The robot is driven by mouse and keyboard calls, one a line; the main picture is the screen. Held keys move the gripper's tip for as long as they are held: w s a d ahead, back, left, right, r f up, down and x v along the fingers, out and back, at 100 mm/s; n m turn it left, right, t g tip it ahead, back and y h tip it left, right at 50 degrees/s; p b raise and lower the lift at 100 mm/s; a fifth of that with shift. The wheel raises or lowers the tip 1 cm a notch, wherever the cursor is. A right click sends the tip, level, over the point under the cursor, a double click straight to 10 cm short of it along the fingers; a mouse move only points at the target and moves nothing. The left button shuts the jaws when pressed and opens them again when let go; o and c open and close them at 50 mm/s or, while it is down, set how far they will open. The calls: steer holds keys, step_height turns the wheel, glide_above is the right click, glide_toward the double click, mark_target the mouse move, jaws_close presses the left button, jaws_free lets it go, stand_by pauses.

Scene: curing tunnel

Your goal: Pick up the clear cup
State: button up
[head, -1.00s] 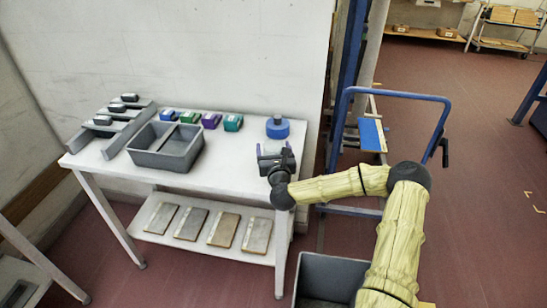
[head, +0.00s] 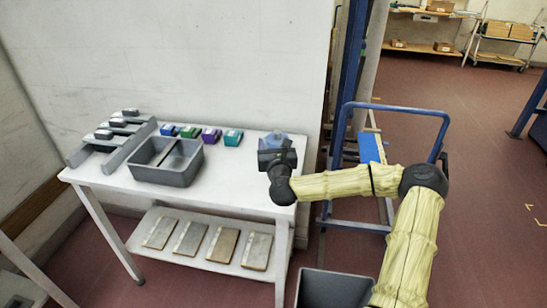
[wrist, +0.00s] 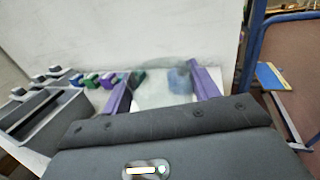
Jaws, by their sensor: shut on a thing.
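The clear cup (wrist: 155,77) is a faint, see-through shape between the two purple fingers in the wrist view. My gripper (wrist: 160,88) is shut on it; its dark body hides the lower part of the view. In the head view my gripper (head: 277,156) is over the right end of the white table, and the cup is hard to make out there. I cannot tell whether the cup touches the table.
The white table (head: 230,176) also holds a grey divided bin (head: 146,177), a grey rack (head: 90,152) and several small coloured boxes (head: 210,135). Flat panels lie on its lower shelf. A blue-framed trolley (head: 395,107) stands right of the table. A dark bin (head: 325,288) is in front.

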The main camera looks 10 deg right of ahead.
step_height(320, 180, up, 2)
stand_by(0.6)
